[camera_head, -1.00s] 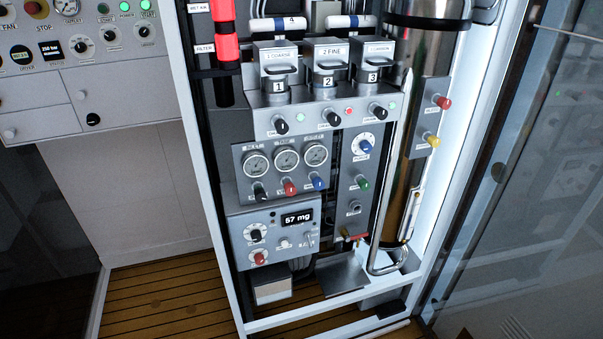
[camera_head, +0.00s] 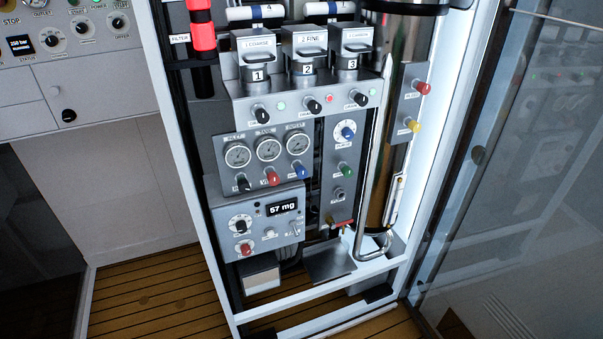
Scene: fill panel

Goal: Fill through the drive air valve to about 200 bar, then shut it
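The fill panel stands in an open white-framed cabinet. Its gauge plate (camera_head: 218,150) carries three round gauges, the left one (camera_head: 237,154), the middle one (camera_head: 268,147) and the right one (camera_head: 298,142). Below them are a black knob (camera_head: 242,183), a red knob (camera_head: 272,178) and a blue knob (camera_head: 300,171). A narrow plate to the right has a blue-and-white dial (camera_head: 347,131) and a green knob (camera_head: 345,169). The labels and needles are too small to read, so I cannot tell which knob is the drive air valve. Neither gripper is in view.
Three numbered canisters (camera_head: 307,69) sit above, with black knobs and small lights below. A lower box has a display (camera_head: 283,208) reading "57 mg". A glass door (camera_head: 500,150) stands at right. A control panel (camera_head: 80,32) is at upper left. Wooden floor (camera_head: 150,300) lies below.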

